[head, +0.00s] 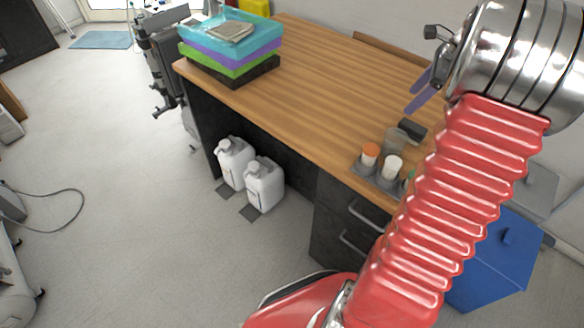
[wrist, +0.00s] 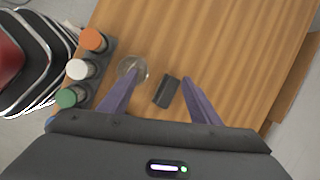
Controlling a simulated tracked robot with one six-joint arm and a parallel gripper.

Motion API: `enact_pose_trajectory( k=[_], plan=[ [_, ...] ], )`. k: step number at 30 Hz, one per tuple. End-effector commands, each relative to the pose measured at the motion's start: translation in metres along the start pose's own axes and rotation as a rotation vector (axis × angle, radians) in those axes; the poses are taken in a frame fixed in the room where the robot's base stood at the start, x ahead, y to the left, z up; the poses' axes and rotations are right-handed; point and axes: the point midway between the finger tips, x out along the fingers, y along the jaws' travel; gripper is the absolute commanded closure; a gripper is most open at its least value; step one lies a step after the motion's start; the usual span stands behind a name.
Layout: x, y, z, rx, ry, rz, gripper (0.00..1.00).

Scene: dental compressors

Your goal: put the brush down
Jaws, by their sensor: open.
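The brush appears as a small dark block (head: 412,130) on the wooden desk top (head: 320,85). In the wrist view the brush (wrist: 167,91) lies between and beyond my two purple fingers, apart from both. My gripper (head: 418,95) is open and empty above the desk; its fingers are spread wide in the wrist view (wrist: 158,78). The head view shows the fingers above the brush, with a gap between.
A clear cup (wrist: 132,69) stands just left of the brush. A grey rack (head: 361,168) holds orange-, white- and green-capped bottles near the desk edge. Stacked coloured trays (head: 230,62) sit at the far end. The middle of the desk is clear. White jugs (head: 264,186) stand on the floor.

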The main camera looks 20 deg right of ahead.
Motion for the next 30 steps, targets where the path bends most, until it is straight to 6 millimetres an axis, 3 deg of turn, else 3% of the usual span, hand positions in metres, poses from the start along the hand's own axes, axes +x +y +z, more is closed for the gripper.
enact_pose_trajectory(
  k=[1,6,15,21,30],
  plan=[
    [-0.005,0.011,0.022,-0.079,0.008,-0.002,0.43],
    [-0.014,0.047,0.078,-0.344,0.038,-0.005,0.43],
    [-0.028,0.126,0.154,-0.814,0.083,-0.012,0.43],
    [-0.035,0.182,0.189,-1.128,0.108,-0.024,0.43],
    [-0.041,0.268,0.216,-1.596,0.147,-0.05,0.43]
  ],
)
